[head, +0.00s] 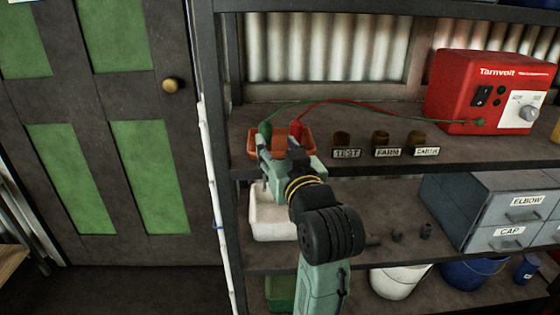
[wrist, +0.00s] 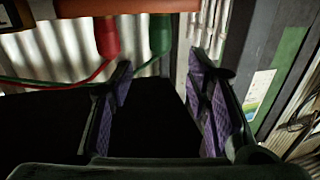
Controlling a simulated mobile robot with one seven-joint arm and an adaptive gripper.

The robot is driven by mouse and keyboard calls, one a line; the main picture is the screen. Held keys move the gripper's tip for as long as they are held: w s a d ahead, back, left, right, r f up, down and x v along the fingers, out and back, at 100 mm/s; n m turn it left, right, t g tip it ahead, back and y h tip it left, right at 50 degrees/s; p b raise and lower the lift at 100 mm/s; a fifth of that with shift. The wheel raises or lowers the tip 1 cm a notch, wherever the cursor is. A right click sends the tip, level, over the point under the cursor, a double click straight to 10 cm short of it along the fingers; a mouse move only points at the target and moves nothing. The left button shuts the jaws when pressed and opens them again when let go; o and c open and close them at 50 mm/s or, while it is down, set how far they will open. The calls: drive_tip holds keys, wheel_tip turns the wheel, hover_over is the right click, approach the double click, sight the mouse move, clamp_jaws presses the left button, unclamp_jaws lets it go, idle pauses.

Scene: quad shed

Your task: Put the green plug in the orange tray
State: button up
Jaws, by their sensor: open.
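The green plug (head: 265,129) is upright at the left part of the orange tray (head: 252,146), its lead running up and right. In the wrist view the green plug (wrist: 160,34) shows just beyond the gap between my fingers, against the tray edge (wrist: 140,5). I cannot tell whether its lower end rests inside the tray. My gripper (head: 280,152) is open and empty, in front of the tray, hiding part of it. The two purple-padded fingers of my gripper (wrist: 160,80) stand wide apart in the wrist view.
A red plug (head: 297,129) stands right of the green one. The red Tarnvolt box (head: 470,85) is further right. A shelf post (head: 232,200) is close on the left.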

drive_tip(key=shift+s+d+b, duration=0.15)
drive_tip(key=shift+s+b, duration=0.3)
drive_tip(key=shift+s, duration=0.25)
